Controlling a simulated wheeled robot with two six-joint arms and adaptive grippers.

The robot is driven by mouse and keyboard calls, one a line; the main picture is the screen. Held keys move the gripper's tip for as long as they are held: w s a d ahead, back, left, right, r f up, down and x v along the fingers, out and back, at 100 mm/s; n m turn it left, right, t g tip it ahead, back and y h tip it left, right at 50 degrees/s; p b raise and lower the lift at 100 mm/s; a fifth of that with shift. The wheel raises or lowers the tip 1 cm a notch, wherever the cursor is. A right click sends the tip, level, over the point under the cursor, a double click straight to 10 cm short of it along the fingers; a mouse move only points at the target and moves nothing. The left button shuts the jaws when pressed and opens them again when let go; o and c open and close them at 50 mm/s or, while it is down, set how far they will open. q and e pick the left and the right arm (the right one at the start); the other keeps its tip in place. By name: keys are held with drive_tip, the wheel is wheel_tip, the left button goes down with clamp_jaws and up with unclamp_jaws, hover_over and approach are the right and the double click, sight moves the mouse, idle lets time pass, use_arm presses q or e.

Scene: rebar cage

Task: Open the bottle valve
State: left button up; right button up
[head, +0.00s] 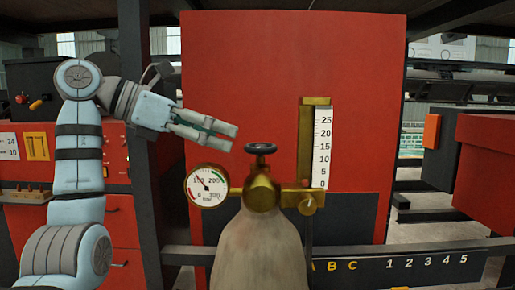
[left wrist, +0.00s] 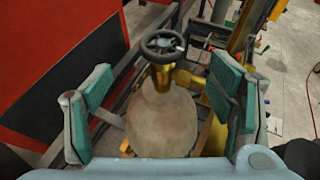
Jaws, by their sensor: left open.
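The gas bottle (head: 260,245) stands upright at the front middle of the head view, with a brass valve body (head: 261,190) and a small dark handwheel (head: 260,149) on top. My left gripper (head: 234,138) is up and to the left of the handwheel, apart from it. In the left wrist view the left gripper (left wrist: 165,105) is open and empty, its green pads wide apart. The handwheel (left wrist: 163,46) and the bottle (left wrist: 160,125) appear between and beyond the fingers. My right gripper is not in view.
A round pressure gauge (head: 207,186) sits left of the valve, and a brass flow meter with a numbered scale (head: 322,148) rises to its right. A red panel (head: 290,60) stands behind. A dark rail (head: 400,270) with letters and numbers runs at lower right.

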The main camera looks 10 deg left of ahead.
sight(256, 146)
use_arm(q)
drive_tip(key=x, duration=0.4)
drive_tip(key=p+x, duration=0.1)
drive_tip(key=x, duration=0.4)
drive_tip(key=shift+s+d+r, duration=0.15)
drive_tip(key=shift+d+r, duration=0.05)
drive_tip(key=shift+r, duration=0.05)
drive_tip(key=shift+d+f, duration=0.15)
drive_tip(key=shift+d, duration=0.15)
drive_tip(key=shift+a, duration=0.1)
drive_tip(key=shift+w+f, duration=0.1)
drive_tip(key=shift+w, duration=0.2)
